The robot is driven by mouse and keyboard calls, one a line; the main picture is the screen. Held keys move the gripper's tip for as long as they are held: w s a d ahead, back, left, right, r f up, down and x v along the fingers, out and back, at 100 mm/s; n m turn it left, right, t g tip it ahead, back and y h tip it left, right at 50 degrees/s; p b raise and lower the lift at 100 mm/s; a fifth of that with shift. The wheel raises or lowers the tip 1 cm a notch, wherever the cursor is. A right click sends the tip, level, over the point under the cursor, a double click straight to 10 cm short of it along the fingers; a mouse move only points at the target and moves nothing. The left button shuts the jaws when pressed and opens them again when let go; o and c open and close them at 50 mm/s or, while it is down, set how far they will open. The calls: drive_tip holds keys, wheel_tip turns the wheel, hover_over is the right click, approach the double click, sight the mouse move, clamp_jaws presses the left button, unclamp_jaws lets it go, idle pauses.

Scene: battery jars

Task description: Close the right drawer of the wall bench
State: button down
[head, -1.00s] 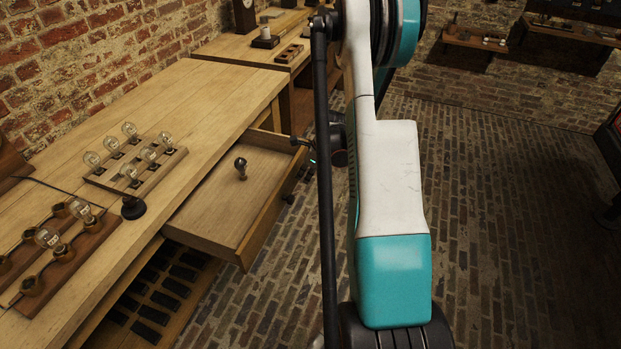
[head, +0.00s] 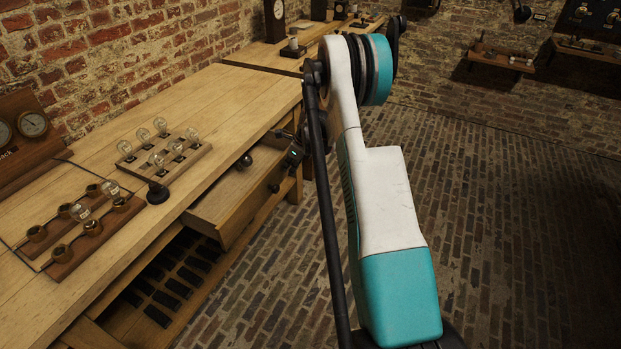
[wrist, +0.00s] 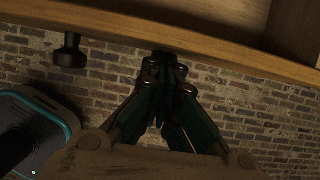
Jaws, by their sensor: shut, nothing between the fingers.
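The right drawer (head: 262,195) of the wall bench (head: 215,100) stands partly open. Its wooden front shows as a band across the top of the wrist view (wrist: 110,27), with a dark knob (wrist: 69,52) on the left. A small dark object (head: 245,161) is inside the drawer. My gripper (wrist: 166,58) is shut and empty, its fingertips at the drawer front's lower edge in the wrist view. I cannot tell for sure whether they touch it. In the head view it is small and dark by the drawer's far end, partly hidden.
Racks of glass bulbs (head: 165,155) and a rack with round holders (head: 75,235) stand on the bench, with a black round-based piece (head: 157,192) near its edge. The brick floor (head: 480,220) to the right is clear.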

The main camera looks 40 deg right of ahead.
hover_over(263, 170)
drive_tip(key=shift+w, duration=0.1)
drive_tip(key=shift+d, duration=0.1)
idle(0.5)
